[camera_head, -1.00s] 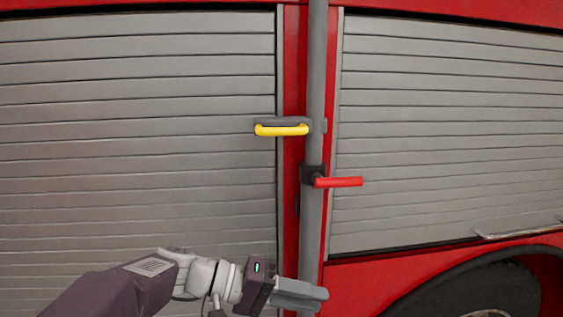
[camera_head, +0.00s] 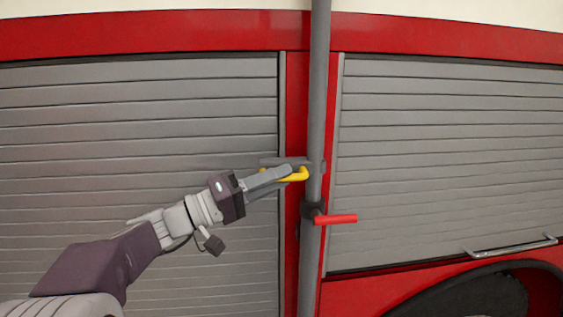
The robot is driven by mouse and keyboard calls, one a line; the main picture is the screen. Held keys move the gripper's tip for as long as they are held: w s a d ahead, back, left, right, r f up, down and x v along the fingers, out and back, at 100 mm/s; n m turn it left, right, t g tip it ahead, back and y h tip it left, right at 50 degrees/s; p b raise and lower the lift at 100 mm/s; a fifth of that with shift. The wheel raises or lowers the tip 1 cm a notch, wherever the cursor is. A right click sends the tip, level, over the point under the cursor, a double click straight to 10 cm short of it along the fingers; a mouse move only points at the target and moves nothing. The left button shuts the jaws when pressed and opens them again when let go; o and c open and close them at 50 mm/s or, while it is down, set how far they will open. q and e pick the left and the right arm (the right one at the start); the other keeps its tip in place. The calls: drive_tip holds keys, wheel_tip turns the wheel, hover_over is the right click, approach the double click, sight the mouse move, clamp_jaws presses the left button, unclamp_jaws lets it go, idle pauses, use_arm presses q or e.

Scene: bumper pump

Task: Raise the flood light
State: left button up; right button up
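A grey vertical pole (camera_head: 317,110) stands in front of the red strip between two shutters; the flood light itself is not in view. A yellow handle (camera_head: 299,175) on a grey bracket sticks out to the left of the pole. A red lever (camera_head: 336,219) on a dark clamp (camera_head: 312,210) sticks out to the right, lower down. My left gripper (camera_head: 276,178) is at the yellow handle, its fingers overlapping the handle's left part. Whether the fingers are closed around it cannot be told. My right gripper is not in view.
Grey roller shutters fill the left (camera_head: 130,130) and right (camera_head: 450,150) of the red truck side. A metal bar handle (camera_head: 512,246) and a dark wheel arch (camera_head: 470,290) are at lower right.

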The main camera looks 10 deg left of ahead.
use_arm(q)
drive_tip(key=shift+w+d, duration=0.3)
drive_tip(key=shift+d, duration=0.15)
clamp_jaws()
idle(1.1)
